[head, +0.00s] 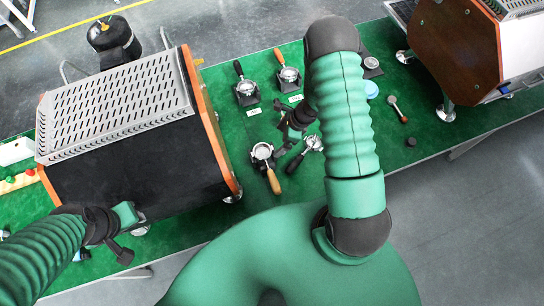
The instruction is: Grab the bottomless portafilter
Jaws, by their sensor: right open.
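Several portafilters lie on the green mat. One with a wooden handle (263,154) lies near the front edge, its handle pointing to the front right. Another with a dark handle (313,143) lies right of it, just below my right gripper. Two more, a left one (246,89) and a right one (289,75), sit on dark stands further back. I cannot tell which is bottomless. My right gripper (284,124) is open and empty above the mat between the front and back pairs; my forearm hides part of this area. My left gripper (128,236) is by the left machine's front edge, its jaws unclear.
A large espresso machine (120,110) stands left, and a wood-sided machine (455,50) stands back right. The green mat (226,125) has bare patches.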

